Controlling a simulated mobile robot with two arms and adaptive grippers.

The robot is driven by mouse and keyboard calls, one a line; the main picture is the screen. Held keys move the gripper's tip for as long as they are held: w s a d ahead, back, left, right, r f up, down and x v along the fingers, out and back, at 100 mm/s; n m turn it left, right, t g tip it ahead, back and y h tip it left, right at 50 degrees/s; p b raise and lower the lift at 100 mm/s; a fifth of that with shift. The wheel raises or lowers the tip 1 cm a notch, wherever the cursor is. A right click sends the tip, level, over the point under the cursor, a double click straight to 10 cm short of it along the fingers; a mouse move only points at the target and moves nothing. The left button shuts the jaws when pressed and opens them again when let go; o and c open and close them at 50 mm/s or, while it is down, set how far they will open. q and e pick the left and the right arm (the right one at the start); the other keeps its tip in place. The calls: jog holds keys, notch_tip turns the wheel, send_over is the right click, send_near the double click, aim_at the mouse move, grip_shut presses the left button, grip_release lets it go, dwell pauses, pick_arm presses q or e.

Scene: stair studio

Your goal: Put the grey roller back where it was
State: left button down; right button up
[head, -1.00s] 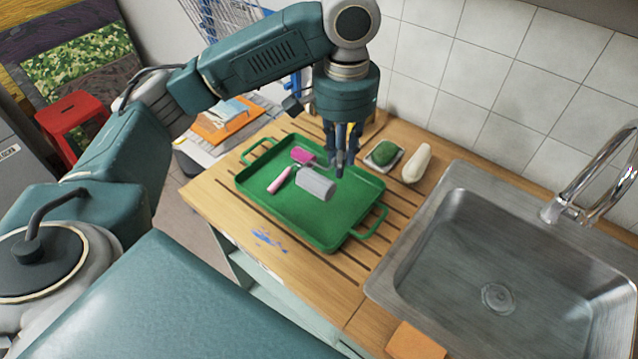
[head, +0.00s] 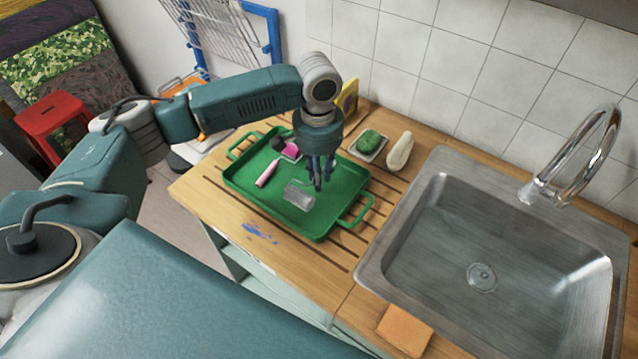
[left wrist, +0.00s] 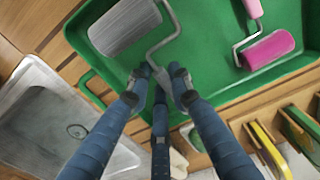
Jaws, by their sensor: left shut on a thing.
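The grey roller (head: 299,196) has a grey sleeve on a bent wire frame. Its sleeve is over the inside of the green tray (head: 340,205), near the front corner. My left gripper (head: 318,186) points down over the tray and is shut on the grey roller at its handle end. In the left wrist view, the sleeve (left wrist: 125,25) is beyond the fingertips (left wrist: 160,82), joined by the wire; the fingers hide most of the handle. I cannot tell whether the sleeve touches the tray floor. My right gripper is not in view.
A pink roller (head: 267,173) lies in the tray's left part. Behind the tray are a dish with a green item (head: 370,142) and a pale bottle-like object (head: 399,151). The steel sink (head: 490,260) is at right, with an orange sponge (head: 405,329) at its front edge.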

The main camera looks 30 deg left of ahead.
aim_at(319, 195)
pick_arm(q)
notch_tip(319, 195, down, 4)
jog(key=shift+r+p, duration=0.25)
jog(key=shift+p, duration=0.1)
jog(key=shift+f, duration=0.5)
jog(key=c, duration=1.6)
grip_release()
jog(key=shift+f, duration=0.1)
jog(key=shift+o, duration=0.2)
notch_tip(319, 195, up, 12)
jog(key=b, duration=0.2)
jog(key=shift+s+b, duration=0.1)
jog(key=shift+b, duration=0.2)
